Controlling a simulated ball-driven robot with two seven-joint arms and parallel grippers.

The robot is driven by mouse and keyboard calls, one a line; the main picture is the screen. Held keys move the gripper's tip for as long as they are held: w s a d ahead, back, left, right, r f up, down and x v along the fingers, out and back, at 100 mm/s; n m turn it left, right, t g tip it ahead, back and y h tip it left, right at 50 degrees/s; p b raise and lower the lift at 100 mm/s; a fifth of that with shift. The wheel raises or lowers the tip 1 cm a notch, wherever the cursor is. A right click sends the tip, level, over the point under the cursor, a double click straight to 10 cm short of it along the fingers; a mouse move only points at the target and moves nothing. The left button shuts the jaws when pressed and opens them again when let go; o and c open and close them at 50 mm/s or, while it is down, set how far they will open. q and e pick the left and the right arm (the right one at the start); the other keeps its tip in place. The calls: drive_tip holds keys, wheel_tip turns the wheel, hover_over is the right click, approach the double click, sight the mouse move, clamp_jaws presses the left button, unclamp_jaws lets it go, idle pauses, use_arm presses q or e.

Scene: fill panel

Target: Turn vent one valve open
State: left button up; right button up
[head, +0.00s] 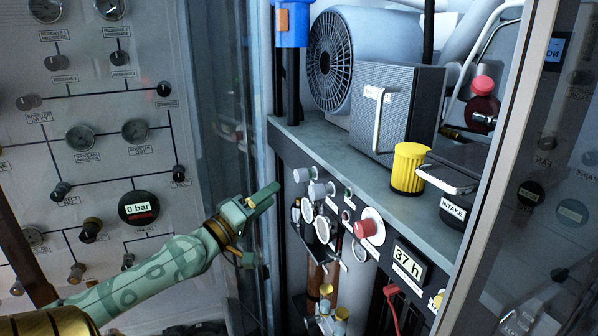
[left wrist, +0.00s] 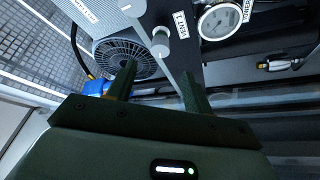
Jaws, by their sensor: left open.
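A "VENT 1" label (left wrist: 181,24) shows in the left wrist view, with a round grey knob (left wrist: 160,42) beside it. A second grey knob (left wrist: 132,7) sits at the top edge there. In the head view two grey knobs, one at the left (head: 301,175) and one to its right (head: 318,190), sit on the dark panel; I cannot read which is vent one. My left gripper (head: 268,224) is open and empty, left of these knobs. In the left wrist view its fingers (left wrist: 158,76) point toward the knob beside the label, apart from it. My right gripper is not in view.
Near the knobs are round gauges, a red button (head: 365,228) and a "37 h" display (head: 410,258). Above stand a yellow cap (head: 409,168), a grey box (head: 400,108) and a fan (head: 330,52). A gauge board with a "0 bar" display (head: 139,207) is at the left.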

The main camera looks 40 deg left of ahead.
sight(296, 177)
use_arm(q)
drive_tip(key=p+x, duration=0.1)
drive_tip(key=x, duration=0.8)
drive_tip(key=shift+w+d, duration=0.1)
drive_tip(key=shift+w, duration=0.15)
drive_tip(key=shift+w+d+r, duration=0.1)
drive_tip(key=shift+w+d, duration=0.05)
drive_tip(key=shift+w, duration=0.5)
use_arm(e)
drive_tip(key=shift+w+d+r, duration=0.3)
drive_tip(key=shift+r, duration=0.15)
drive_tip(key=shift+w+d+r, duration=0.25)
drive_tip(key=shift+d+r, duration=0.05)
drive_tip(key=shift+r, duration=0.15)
use_arm(q)
drive_tip(key=c, duration=1)
drive_tip(key=shift+o, duration=0.2)
drive_tip(key=shift+p, duration=0.3)
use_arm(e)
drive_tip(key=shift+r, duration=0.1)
